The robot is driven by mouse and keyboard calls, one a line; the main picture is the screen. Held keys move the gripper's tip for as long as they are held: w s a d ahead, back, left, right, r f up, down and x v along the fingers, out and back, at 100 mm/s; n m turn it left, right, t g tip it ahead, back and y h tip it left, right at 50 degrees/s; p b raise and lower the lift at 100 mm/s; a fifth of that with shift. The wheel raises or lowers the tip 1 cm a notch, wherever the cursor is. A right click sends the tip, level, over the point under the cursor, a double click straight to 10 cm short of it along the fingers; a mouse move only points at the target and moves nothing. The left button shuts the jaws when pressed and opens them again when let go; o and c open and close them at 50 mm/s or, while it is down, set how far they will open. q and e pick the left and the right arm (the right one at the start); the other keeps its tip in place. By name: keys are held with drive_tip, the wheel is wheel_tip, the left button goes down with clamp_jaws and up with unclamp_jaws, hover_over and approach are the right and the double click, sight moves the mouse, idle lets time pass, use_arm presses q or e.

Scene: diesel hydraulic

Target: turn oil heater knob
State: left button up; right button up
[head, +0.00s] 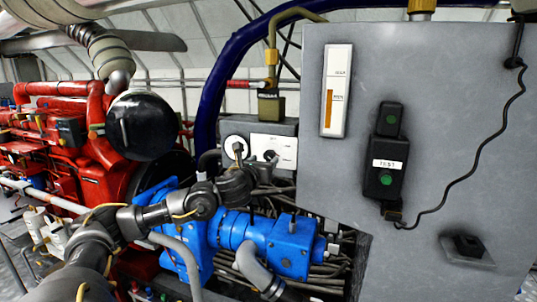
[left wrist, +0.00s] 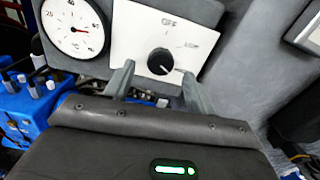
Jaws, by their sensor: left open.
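The oil heater knob (left wrist: 160,61) is black and round, on a white plate (left wrist: 135,40) marked OFF at its top. Its white mark points to the lower right, away from OFF. In the head view the knob (head: 270,156) is small, on the white plate at the front of a grey box. My left gripper (left wrist: 160,86) is open, its two grey fingers apart just below the knob, one toward each side. The fingers do not close on it; whether they touch the plate is unclear. In the head view my left gripper (head: 242,179) is just below the plate. My right gripper is not in view.
A round white gauge (left wrist: 75,28) sits left of the plate. A large grey cabinet (head: 440,120) stands to the right. Blue pump housings (head: 265,240) and cables lie below. A red engine (head: 60,140) stands at the left.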

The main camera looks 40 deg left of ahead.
sight(268, 157)
use_arm(q)
drive_tip(key=p+x, duration=0.1)
drive_tip(key=x, duration=0.3)
drive_tip(key=shift+r, duration=0.1)
drive_tip(key=shift+w+a+p, duration=0.2)
drive_tip(key=shift+w+p, duration=0.15)
drive_tip(key=shift+w, duration=0.2)
drive_tip(key=c, duration=1)
